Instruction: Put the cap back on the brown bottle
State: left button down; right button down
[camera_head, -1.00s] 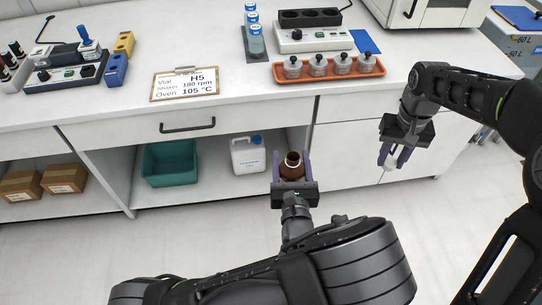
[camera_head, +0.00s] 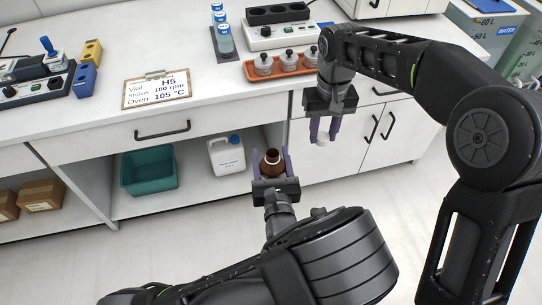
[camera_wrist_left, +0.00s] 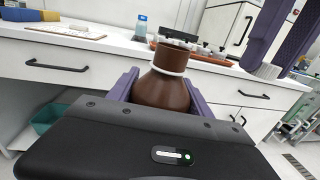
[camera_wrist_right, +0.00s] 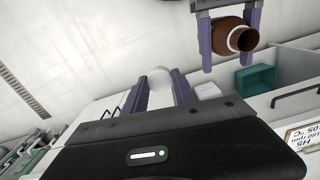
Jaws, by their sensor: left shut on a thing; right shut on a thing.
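The brown bottle (camera_head: 271,163) is uncapped and held in my left gripper (camera_head: 270,168), in front of the open shelf bay. Its open neck with a white ring fills the middle of the left wrist view (camera_wrist_left: 168,62). The white cap (camera_head: 322,138) is held between the fingertips of my right gripper (camera_head: 324,130), to the right of the bottle and higher in the head view. The cap also shows in the right wrist view (camera_wrist_right: 159,76), and the bottle's open mouth (camera_wrist_right: 242,39) appears there at the upper right. Cap and bottle are apart.
Below are a teal bin (camera_head: 148,186), a white canister (camera_head: 226,156) and cardboard boxes (camera_head: 40,194). The floor in front is clear.

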notch_tip(320, 180, up, 4)
jog(key=n, duration=0.1)
send_over(272, 153)
jog(key=w+d, duration=0.3)
jog(key=s+a+r, duration=0.2)
jog(key=a+r, duration=0.1)
jog(key=shift+s+a, duration=0.15)
jog(key=shift+s, duration=0.05)
jog(key=shift+s+d+m, duration=0.25)
jog(key=shift+s+m, duration=0.1)
jog(key=shift+m, duration=0.05)
jog(key=shift+f, duration=2)
jog(key=shift+f, duration=0.9)
jog(key=shift+f, duration=0.55)
